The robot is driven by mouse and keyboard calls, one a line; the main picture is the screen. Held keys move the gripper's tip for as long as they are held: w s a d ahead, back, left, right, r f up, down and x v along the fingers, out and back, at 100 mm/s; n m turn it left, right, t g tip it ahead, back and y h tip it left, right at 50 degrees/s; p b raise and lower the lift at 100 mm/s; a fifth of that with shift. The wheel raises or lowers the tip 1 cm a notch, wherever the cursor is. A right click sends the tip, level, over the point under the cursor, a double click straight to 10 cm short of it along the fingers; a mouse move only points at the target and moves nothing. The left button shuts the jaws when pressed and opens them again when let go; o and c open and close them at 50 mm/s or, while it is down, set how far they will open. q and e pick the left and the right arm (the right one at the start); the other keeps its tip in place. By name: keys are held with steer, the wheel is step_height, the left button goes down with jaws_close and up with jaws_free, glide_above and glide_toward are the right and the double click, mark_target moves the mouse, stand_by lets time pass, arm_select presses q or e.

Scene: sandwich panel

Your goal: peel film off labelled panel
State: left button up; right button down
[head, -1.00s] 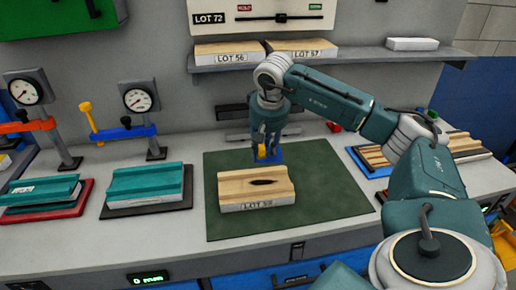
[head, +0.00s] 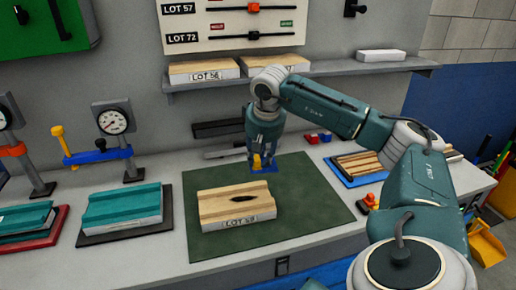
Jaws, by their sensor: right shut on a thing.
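A pale wooden panel (head: 237,203) with a LOT label on its white front edge lies on the green mat (head: 310,195). Its last label digit is unclear. A dark oval mark is on its grooved top, and I see no film on it. My right gripper (head: 260,160) points down over the mat, just behind and right of the panel and apart from it. It is shut on a small yellow and blue thing (head: 264,168), whose nature I cannot tell. Teal-topped panels (head: 120,207) lie on the left. My left gripper is out of view.
Dial gauge stands (head: 113,122) stand at the back left. A shelf (head: 300,73) with labelled panels runs behind. A blue tray (head: 353,172) with wooden pieces and a red and orange item (head: 370,203) are on the right. The mat's right part is clear.

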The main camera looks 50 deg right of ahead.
steer(key=shift+d, duration=0.1)
steer(key=s+d+r, duration=0.4)
steer(key=s+d, duration=0.3)
steer(key=d, duration=0.5)
steer(key=shift+s, duration=0.4)
stand_by(0.7)
steer(key=s+d+r+p, duration=0.3)
steer(key=s+d+r, duration=0.2)
steer(key=d, duration=0.3)
stand_by(1.2)
steer(key=shift+s, duration=0.1)
stand_by(1.0)
